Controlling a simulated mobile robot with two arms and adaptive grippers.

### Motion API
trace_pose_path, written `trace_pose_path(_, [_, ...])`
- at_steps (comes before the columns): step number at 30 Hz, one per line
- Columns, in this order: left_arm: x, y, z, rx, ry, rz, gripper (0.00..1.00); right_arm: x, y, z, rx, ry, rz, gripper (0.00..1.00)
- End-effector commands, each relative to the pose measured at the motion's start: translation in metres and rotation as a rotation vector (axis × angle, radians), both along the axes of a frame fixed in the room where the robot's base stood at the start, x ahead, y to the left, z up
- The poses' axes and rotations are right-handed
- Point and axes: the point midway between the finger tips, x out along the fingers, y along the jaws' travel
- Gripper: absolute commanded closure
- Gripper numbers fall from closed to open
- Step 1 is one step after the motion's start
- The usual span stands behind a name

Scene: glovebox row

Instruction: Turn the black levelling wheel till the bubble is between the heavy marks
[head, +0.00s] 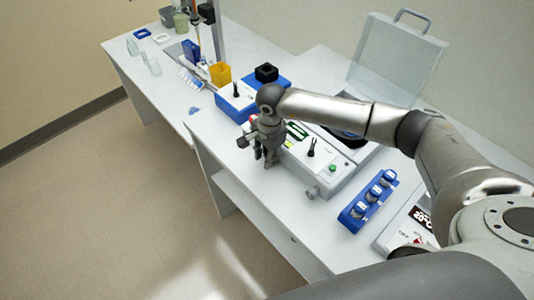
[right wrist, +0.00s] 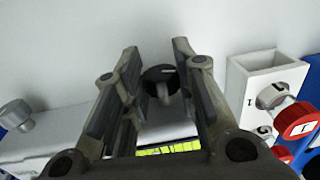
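The black levelling wheel (right wrist: 160,74) shows between the fingertips of my right gripper (right wrist: 157,50) in the right wrist view. My right gripper is open, with a finger on each side of the wheel; I cannot tell whether either touches it. In the head view my right gripper (head: 268,158) points down at the front left end of the white instrument (head: 325,162) and hides the wheel there. A yellow-green level vial (right wrist: 168,148) is partly hidden by the gripper in the right wrist view; its bubble cannot be made out. My left gripper is not in view.
A grey knob (head: 312,192) sticks out at the instrument's front. A blue rack (head: 367,201) with several vials stands to the right. A white block (right wrist: 262,85) with red-capped pieces (right wrist: 296,119) is close right of my right gripper. The table's front edge is nearby.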

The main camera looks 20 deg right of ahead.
Motion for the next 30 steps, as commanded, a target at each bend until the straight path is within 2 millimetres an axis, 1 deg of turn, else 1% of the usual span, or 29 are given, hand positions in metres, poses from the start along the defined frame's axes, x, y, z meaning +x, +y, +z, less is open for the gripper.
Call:
trace_pose_path(1, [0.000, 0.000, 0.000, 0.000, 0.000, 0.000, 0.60, 0.000, 0.000, 0.000, 0.000, -0.001, 0.000, 0.93])
trace_pose_path(2, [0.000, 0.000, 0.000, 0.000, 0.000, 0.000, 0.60, 0.000, 0.000, 0.000, 0.000, -0.001, 0.000, 0.97])
trace_pose_path(7, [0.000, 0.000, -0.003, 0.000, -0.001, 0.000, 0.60, 0.001, 0.000, 0.000, -0.003, 0.008, 0.000, 0.97])
trace_pose_path(11, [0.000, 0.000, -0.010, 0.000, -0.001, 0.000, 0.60, 0.002, 0.001, -0.002, -0.016, 0.040, 0.001, 0.97])
trace_pose_path(17, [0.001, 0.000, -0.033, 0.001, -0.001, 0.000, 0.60, 0.005, 0.002, -0.005, -0.054, 0.145, 0.000, 0.97])
trace_pose_path(24, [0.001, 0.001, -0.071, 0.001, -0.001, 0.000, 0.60, 0.008, 0.003, -0.007, -0.119, 0.321, -0.001, 0.97])
trace_pose_path(30, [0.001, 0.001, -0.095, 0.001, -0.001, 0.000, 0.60, 0.008, 0.003, -0.006, -0.162, 0.438, -0.001, 0.97])
